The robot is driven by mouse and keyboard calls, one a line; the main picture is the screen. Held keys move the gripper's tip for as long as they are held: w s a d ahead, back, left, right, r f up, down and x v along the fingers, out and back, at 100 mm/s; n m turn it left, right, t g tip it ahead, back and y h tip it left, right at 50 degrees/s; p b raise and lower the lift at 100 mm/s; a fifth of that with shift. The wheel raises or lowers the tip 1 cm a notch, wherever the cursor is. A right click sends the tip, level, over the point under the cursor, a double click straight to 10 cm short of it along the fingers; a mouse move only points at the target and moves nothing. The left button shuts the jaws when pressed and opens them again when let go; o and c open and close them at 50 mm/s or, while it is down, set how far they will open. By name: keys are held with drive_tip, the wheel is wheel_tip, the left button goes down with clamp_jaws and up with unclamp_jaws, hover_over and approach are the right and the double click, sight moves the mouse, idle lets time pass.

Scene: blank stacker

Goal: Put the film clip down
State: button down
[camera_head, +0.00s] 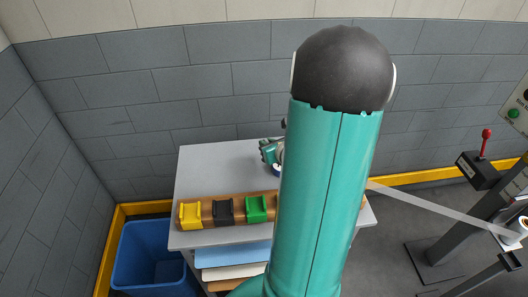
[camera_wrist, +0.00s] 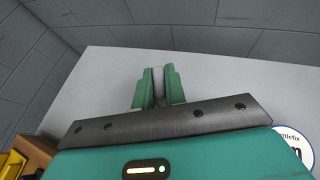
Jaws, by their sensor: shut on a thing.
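My gripper (camera_wrist: 158,88) shows in the wrist view with its green fingers shut on a small pale grey piece (camera_wrist: 158,80), which I take to be the film clip. Most of the piece is hidden between the fingers. The grey table top (camera_wrist: 225,80) lies beyond and below it; I cannot tell whether the piece touches it. In the head view my gripper (camera_head: 268,153) is over the table (camera_head: 215,165), behind the row of blocks and partly hidden by my arm.
A wooden rack (camera_head: 236,199) at the table's front holds yellow (camera_head: 190,215), black (camera_head: 223,211) and green (camera_head: 256,208) blocks. A round white label with a blue rim (camera_wrist: 296,146) is close right in the wrist view. A blue bin (camera_head: 155,260) stands left. The table's back left is clear.

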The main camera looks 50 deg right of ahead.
drive_tip(key=shift+w+f, duration=0.8)
drive_tip(key=shift+f, duration=0.2)
drive_tip(key=shift+w+f, duration=0.1)
drive_tip(key=shift+f, duration=1.45)
drive_tip(key=shift+f, duration=0.2)
drive_tip(key=c, duration=1.5)
unclamp_jaws()
drive_tip(key=shift+o, duration=0.2)
